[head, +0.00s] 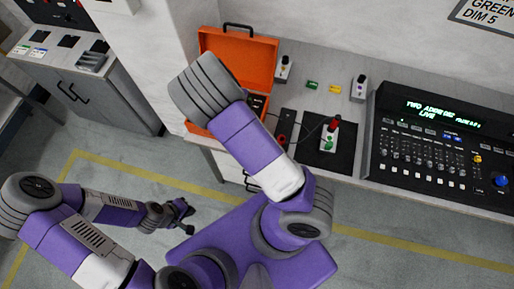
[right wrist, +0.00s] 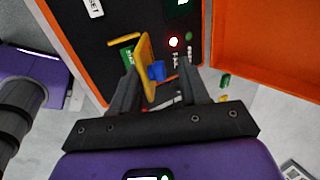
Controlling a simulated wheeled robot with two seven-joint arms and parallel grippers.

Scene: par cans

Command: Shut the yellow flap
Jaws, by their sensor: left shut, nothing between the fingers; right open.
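The yellow flap (right wrist: 144,68) shows in the right wrist view as a thin plate standing up from a black panel (right wrist: 85,40). A blue part (right wrist: 157,71) sits right beside it. My right gripper (right wrist: 162,88) is open, with the flap and the blue part seen between its fingers; I cannot tell whether a finger touches the flap. In the head view my right arm covers the right gripper and the flap, over the orange case (head: 246,60). My left gripper (head: 187,218) is shut and empty, low above the floor, far from the case.
The case's orange lid (right wrist: 268,45) stands open. On the bench, a black pad with a red-topped joystick box (head: 329,137), small green and yellow blocks (head: 335,89) and a mixing console (head: 440,140) lie to the right. A grey cabinet (head: 95,95) stands at left.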

